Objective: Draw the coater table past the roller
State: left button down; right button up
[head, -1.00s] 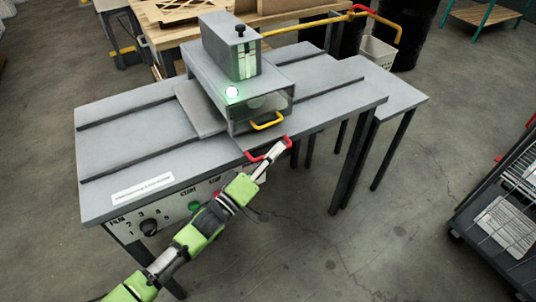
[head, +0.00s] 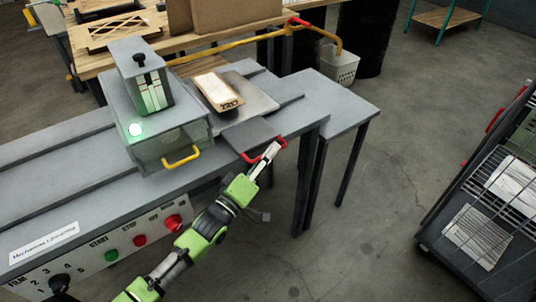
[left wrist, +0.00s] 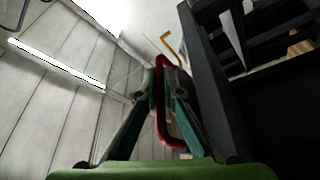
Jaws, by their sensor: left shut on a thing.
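The coater's roller housing (head: 150,125) stands on a long grey bench and has a clear front with a yellow handle (head: 181,157) and a lit green lamp. The roller inside is hard to make out. The grey sliding table (head: 263,103) lies out to the right of the housing. A pale, wood-toned block (head: 218,91) with dark marks on its end lies on it. My left gripper (head: 271,151) is shut on the table's red handle (head: 248,158) at the bench's front edge. The red handle also shows between the fingers in the left wrist view (left wrist: 160,100). My right gripper is not seen.
The front panel carries a film dial (head: 62,283), a green start button (head: 111,255) and red buttons (head: 174,222). A yellow pipe (head: 240,50) runs behind. A wire rack cart (head: 480,225) stands at right. The floor between is clear.

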pick_arm(q)
jog(key=shift+w+d, duration=0.3)
jog(key=shift+d, duration=0.2)
jog(key=c, duration=2.2)
grip_release()
jog(key=shift+a, duration=0.1)
jog(key=v, duration=1.2)
jog(key=shift+f, duration=0.1)
